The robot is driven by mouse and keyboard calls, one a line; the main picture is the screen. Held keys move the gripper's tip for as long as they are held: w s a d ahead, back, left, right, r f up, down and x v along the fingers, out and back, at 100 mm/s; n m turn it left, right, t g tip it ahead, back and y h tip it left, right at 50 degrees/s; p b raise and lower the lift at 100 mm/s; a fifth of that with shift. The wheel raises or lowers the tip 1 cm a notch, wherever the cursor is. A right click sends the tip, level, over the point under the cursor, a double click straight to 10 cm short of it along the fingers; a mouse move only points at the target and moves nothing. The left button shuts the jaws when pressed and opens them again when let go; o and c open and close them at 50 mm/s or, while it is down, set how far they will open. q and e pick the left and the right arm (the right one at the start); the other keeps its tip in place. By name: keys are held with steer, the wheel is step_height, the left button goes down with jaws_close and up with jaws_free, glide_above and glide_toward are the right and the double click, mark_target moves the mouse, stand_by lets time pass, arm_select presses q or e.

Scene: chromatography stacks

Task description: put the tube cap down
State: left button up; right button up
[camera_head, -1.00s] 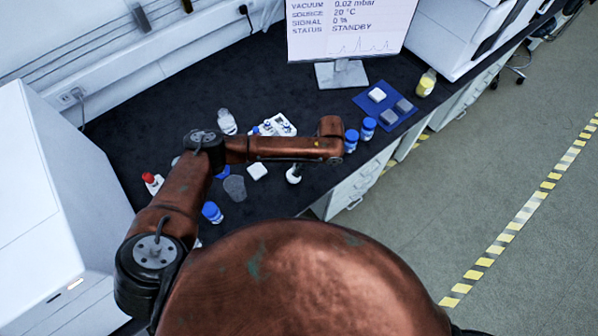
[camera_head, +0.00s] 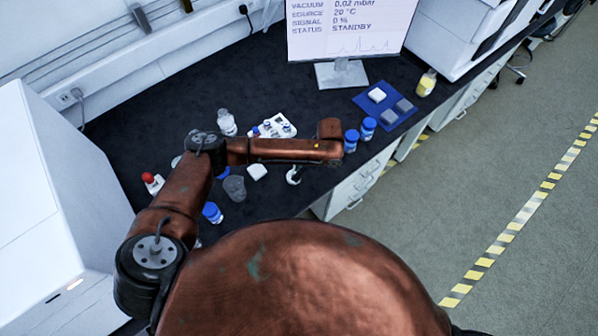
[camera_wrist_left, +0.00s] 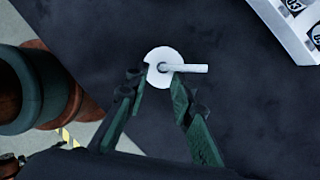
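The tube cap (camera_wrist_left: 157,58), a white disc with a short pale stem pointing right, is in the left wrist view, between the tips of my left gripper (camera_wrist_left: 158,79). The two dark green fingers lean inward and meet the disc's edges. In the head view my left gripper (camera_head: 297,172) hangs under the copper arm near the bench's front edge, with a small white bit of the cap (camera_head: 291,179) beside it. I cannot tell whether the cap touches the dark bench (camera_head: 275,85). My right gripper is not in view.
Two blue-capped bottles (camera_head: 359,134) stand right of the gripper. A white block (camera_head: 257,172) and a grey cup (camera_head: 235,188) stand to its left. A white rack (camera_head: 279,126) is behind the arm; it also shows in the left wrist view (camera_wrist_left: 291,28). A blue mat (camera_head: 405,119) lies farther right.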

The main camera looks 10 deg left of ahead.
arm_select(q)
steer(key=v, duration=1.2)
steer(key=shift+p, duration=0.4)
